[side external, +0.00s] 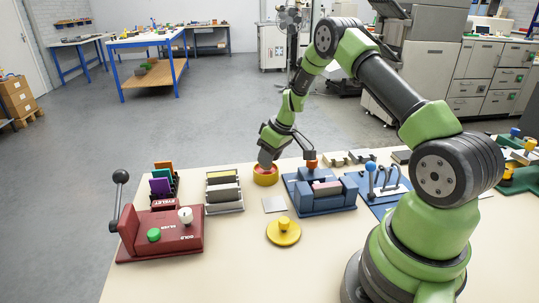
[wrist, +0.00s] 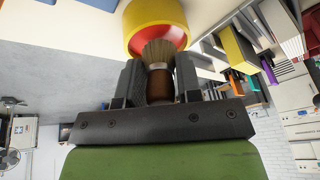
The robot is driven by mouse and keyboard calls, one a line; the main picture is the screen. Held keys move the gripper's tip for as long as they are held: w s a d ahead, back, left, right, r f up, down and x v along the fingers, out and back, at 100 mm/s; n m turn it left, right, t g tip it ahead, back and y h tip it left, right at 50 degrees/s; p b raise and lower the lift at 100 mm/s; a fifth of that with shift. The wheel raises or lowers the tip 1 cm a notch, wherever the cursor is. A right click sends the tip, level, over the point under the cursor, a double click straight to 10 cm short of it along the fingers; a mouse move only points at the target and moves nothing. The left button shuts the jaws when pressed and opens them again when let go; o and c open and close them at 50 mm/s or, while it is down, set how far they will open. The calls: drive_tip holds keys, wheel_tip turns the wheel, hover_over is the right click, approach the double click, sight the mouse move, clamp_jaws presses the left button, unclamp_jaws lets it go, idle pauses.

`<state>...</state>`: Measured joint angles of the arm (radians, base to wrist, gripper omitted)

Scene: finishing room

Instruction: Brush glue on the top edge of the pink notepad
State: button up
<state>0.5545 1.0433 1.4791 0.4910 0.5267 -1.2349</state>
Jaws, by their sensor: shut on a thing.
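My gripper (wrist: 158,80) is shut on a brush (wrist: 161,86), whose tan bristles point away from the jaws. In the wrist view the bristles overlap the red inside of a yellow pot (wrist: 130,22); I cannot tell whether they touch it. In the side view my gripper (side external: 266,157) is low over this yellow pot (side external: 265,180), and the brush is hard to make out. The pink notepad (side external: 327,186) lies in a blue clamp-like holder (side external: 320,206) to the right of the pot. Much of the notepad is hidden by the holder.
A yellow disc with a knob (side external: 283,237) lies in front of the pot, near a flat grey square (side external: 274,204). To the left stand a tray of pads (side external: 224,208), a colored rack (side external: 162,188) and a red lever press (side external: 180,243). Bare table (side external: 230,280) is in front.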

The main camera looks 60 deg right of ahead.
drive_tip(key=shift+f, duration=0.55)
idle(1.1)
drive_tip(key=shift+r, duration=3.55)
drive_tip(key=shift+a, duration=0.1)
